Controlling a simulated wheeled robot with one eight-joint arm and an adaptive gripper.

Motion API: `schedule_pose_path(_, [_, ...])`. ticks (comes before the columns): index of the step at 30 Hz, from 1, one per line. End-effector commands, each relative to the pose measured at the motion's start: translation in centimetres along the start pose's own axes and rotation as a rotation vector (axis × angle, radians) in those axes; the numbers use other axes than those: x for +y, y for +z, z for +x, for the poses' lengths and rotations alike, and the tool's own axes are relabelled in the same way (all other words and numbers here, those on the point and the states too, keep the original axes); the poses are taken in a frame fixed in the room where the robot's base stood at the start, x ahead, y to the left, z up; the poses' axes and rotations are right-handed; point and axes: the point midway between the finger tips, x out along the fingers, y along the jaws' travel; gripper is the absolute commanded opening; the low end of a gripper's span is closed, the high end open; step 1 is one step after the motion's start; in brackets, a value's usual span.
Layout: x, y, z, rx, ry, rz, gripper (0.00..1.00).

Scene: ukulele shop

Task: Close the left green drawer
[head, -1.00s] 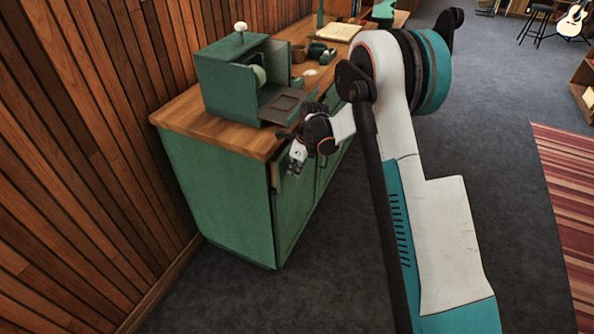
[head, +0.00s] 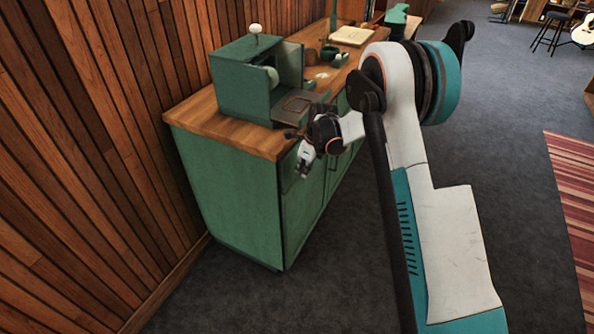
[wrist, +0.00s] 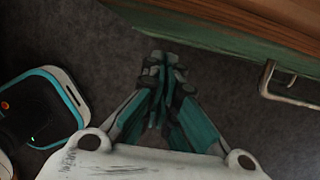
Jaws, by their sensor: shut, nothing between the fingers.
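The green cabinet (head: 228,195) with a wooden top (head: 215,125) stands against the wall in the head view. Its near left drawer front (head: 289,172) lies under the top's edge, partly hidden by my gripper. It looks about flush with the cabinet, but a small gap cannot be ruled out. My gripper (head: 302,170) is shut and empty, in front of this drawer. In the wrist view my gripper (wrist: 163,68) points toward a green front (wrist: 235,42) with a metal handle (wrist: 287,86) at right. Whether the fingertips touch the front cannot be told.
A green box-like machine (head: 245,90) stands on the cabinet top, with an open book (head: 352,36) farther back. A wood-panelled wall (head: 90,150) is at left. Dark carpet (head: 330,270) is clear in front of the cabinet, with a striped rug (head: 575,200) at right.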

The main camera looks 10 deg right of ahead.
Motion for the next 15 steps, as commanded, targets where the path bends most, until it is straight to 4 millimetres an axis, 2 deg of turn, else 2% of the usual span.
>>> schedule_pose_path(2, [-0.8,-1.8,-0.3,0.001,-0.001,0.003,0.00])
schedule_pose_path(3, [-0.7,-1.5,-1.8,0.001,0.000,0.001,0.00])
schedule_pose_path(9, [-0.6,-1.4,-6.3,0.002,0.000,0.001,0.00])
schedule_pose_path(15, [-0.6,-1.4,-9.2,0.003,0.000,-0.001,0.00])
